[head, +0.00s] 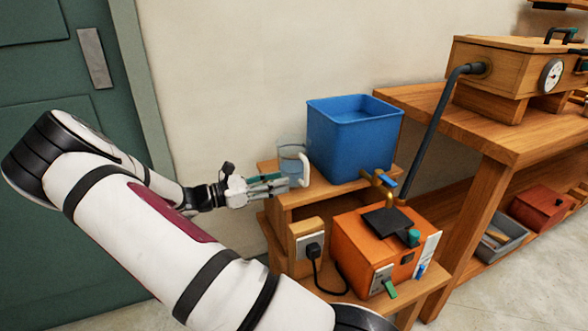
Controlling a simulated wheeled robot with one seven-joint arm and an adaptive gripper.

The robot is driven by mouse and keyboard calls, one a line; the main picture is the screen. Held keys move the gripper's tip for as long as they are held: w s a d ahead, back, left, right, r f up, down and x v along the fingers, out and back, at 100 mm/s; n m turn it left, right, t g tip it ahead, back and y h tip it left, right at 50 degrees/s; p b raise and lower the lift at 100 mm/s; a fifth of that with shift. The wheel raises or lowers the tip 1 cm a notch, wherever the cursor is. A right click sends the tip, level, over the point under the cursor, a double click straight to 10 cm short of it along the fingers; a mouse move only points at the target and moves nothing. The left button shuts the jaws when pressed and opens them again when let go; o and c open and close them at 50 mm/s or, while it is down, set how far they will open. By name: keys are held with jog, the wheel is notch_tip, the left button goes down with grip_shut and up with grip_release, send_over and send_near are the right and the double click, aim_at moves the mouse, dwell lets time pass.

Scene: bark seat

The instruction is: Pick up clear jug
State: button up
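The clear jug (291,164) stands upright on the upper step of the small wooden stand, left of the blue tub. It looks see-through, with a pale handle on its right side. My gripper (279,183) is at the jug's lower left, with its fingers pointing right toward it. The fingertips overlap the jug's lower part in the picture. I cannot tell whether they touch it or are around it. The fingers are small here, and their opening is not clear.
A blue tub (352,141) with a brass tap (378,180) stands close right of the jug. An orange box (372,250) and a socket block (307,243) sit on the lower step (420,285). A wooden workbench (480,120) is at right, and the wall is behind.

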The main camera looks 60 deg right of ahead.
aim_at(307, 186)
jog(key=x, duration=0.4)
jog(key=shift+b, duration=0.35)
jog(key=b+x, duration=0.1)
jog(key=x, duration=0.1)
jog(key=b+x, duration=0.1)
jog(key=x, duration=0.1)
jog(key=shift+s+a+r, duration=0.1)
jog(key=shift+s+a, duration=0.1)
jog(key=shift+s, duration=0.1)
jog(key=shift+s+d+r, duration=0.1)
jog(key=shift+s+d, duration=0.2)
jog(key=shift+d, duration=0.2)
grip_shut()
